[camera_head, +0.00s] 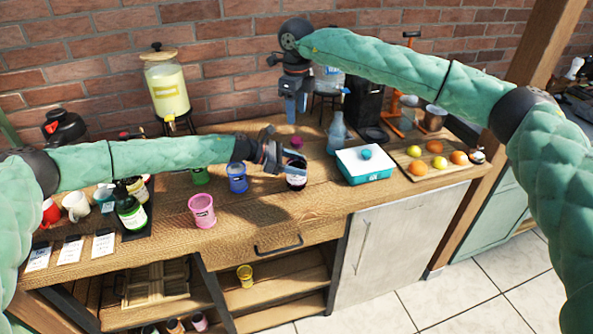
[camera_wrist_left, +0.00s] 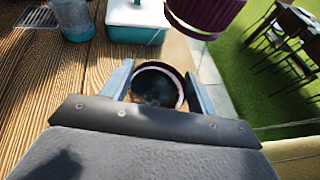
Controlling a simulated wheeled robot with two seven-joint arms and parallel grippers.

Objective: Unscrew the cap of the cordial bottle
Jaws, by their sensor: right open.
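The cordial bottle (camera_head: 297,184) stands upright near the table's front edge, dark with a pale band. My left gripper (camera_head: 283,172) comes in from the left and is closed around it. In the left wrist view the bottle's round dark top (camera_wrist_left: 156,86) lies between the two fingers (camera_wrist_left: 158,88). A magenta ridged cap (camera_head: 296,142) is off the bottle, seemingly in the air above it. It shows large at the top of the left wrist view (camera_wrist_left: 205,14), its underside visible. My right gripper (camera_head: 293,108) is open, pointing down above the cap, with an apparent gap between.
A teal box with a white lid (camera_head: 362,170) stands right of the bottle, a blue glass bottle (camera_head: 338,137) behind it. Blue (camera_head: 237,179) and pink (camera_head: 202,211) cups stand to the left. A board of fruit (camera_head: 437,166) lies at the right.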

